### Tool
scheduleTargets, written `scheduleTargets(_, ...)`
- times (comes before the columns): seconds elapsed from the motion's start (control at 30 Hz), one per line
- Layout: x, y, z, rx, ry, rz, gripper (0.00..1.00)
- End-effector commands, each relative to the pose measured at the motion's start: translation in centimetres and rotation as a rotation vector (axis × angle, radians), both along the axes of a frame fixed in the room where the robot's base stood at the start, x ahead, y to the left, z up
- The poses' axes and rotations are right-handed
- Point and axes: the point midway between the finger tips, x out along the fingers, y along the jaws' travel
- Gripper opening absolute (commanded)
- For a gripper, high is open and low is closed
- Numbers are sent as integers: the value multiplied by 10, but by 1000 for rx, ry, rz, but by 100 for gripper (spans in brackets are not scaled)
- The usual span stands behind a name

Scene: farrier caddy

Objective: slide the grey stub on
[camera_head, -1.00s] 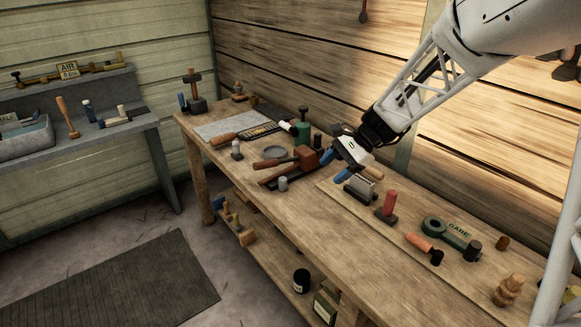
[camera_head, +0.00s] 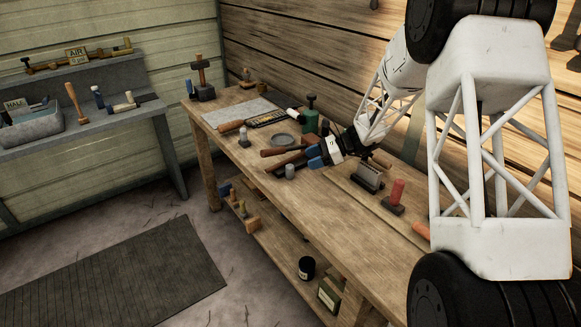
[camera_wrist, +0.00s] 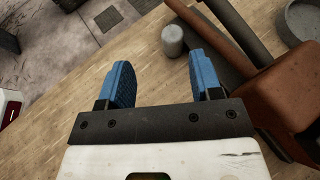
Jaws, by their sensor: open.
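A small grey cylinder, which looks like the grey stub (camera_head: 290,171), stands upright on the wooden bench near its front edge. In the wrist view the stub (camera_wrist: 172,41) is just beyond the fingertips, nearer the right finger. My gripper (camera_head: 314,157) is open with blue fingers and is low over the bench, to the right of the stub. In the wrist view nothing is between the fingers of my gripper (camera_wrist: 160,60). A second grey upright piece (camera_head: 244,139) stands farther left on the bench. I cannot tell which part the stub fits onto.
A reddish-brown block (camera_wrist: 292,98) with bar-like handles lies close to the right finger. A grey round dish (camera_head: 283,140) and a green bottle (camera_head: 311,121) stand behind. A dark slotted block (camera_head: 367,177) and a red peg (camera_head: 397,191) are to the right. Bare bench lies in front.

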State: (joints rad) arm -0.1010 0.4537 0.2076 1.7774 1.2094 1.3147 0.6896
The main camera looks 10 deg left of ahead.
Motion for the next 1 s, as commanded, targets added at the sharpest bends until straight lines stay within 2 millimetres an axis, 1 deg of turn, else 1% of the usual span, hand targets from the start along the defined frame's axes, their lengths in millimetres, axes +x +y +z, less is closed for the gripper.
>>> scheduleTargets(0.03, 5, 2, -6, 8, 14, -8, 59)
scheduleTargets(0.1, 9, 5, -11, 18, 27, -17, 59)
scheduleTargets(0.2, 13, 7, -14, 26, 38, -25, 59)
scheduleTargets(0.67, 14, 8, -16, 28, 40, -27, 59)
scheduleTargets(0.87, 12, 17, -20, 27, 41, -26, 59)
scheduleTargets(1.0, 9, 30, -25, 27, 42, -27, 59)
